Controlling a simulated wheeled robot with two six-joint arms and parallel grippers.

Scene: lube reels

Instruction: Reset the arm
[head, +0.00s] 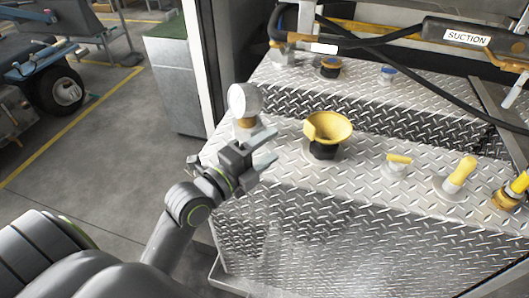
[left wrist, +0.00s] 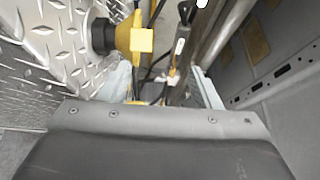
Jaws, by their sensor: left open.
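My left arm (head: 190,205) comes in from the lower left in the head view. My left gripper (head: 268,148) is open and empty, with its fingers apart, at the left end of the diamond-plate tank top. It is just in front of and below a round white-faced gauge (head: 244,100) and to the left of a yellow funnel (head: 328,127). Whether it touches the gauge cannot be told. In the left wrist view my gripper's dark body fills the lower part, and a yellow fitting (left wrist: 141,40) shows above it. My right gripper is not in view.
The diamond-plate tank (head: 330,220) carries a small yellow-handled valve (head: 399,159) and a yellow handle (head: 461,171) to the right. A hose handle labelled SUCTION (head: 466,38) and black hoses hang above. Open floor (head: 100,140) lies to the left, with a blue cart (head: 50,65) beyond.

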